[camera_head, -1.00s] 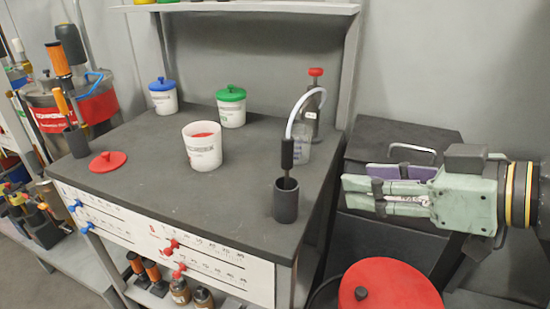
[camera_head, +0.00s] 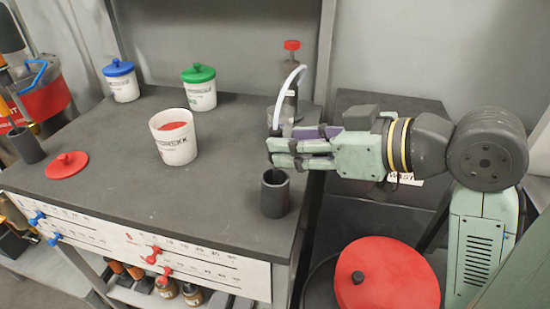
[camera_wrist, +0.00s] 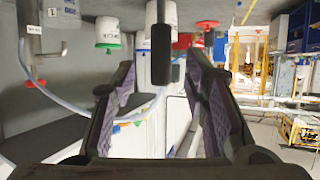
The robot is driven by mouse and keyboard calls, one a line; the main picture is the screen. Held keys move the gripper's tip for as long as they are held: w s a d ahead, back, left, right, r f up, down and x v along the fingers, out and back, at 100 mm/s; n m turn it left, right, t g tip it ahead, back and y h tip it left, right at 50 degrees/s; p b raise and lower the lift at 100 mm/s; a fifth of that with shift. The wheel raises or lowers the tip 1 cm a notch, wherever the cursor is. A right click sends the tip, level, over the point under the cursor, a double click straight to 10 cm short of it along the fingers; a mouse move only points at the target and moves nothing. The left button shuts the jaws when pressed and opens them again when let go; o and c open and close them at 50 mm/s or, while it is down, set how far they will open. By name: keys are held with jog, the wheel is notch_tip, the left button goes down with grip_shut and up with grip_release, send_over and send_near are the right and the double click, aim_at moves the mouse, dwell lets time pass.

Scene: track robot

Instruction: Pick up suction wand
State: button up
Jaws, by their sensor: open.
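The suction wand (camera_head: 275,132) is dark, with a pale curved hose (camera_head: 287,85) at its top. It stands upright at the black cup (camera_head: 275,197) near the table's right front corner; my fingers hide part of it in the head view. My gripper (camera_head: 272,152) reaches in from the right just above the cup, at the wand. In the wrist view, which is upside down, the dark wand handle (camera_wrist: 161,55) shows in the gap between my two open fingers (camera_wrist: 165,90), with the hose running off left. Contact with the fingers cannot be made out.
A red lid (camera_head: 67,165) lies at left. A red round lid (camera_head: 388,280) is at lower right.

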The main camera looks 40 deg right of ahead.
aim_at(275, 173)
jog(key=shift+f+p+x, duration=0.2)
jog(key=shift+p+x, duration=0.45)
jog(key=shift+x, duration=1.7)
jog(key=shift+s, duration=0.1)
jog(key=shift+c, duration=0.6)
grip_shut()
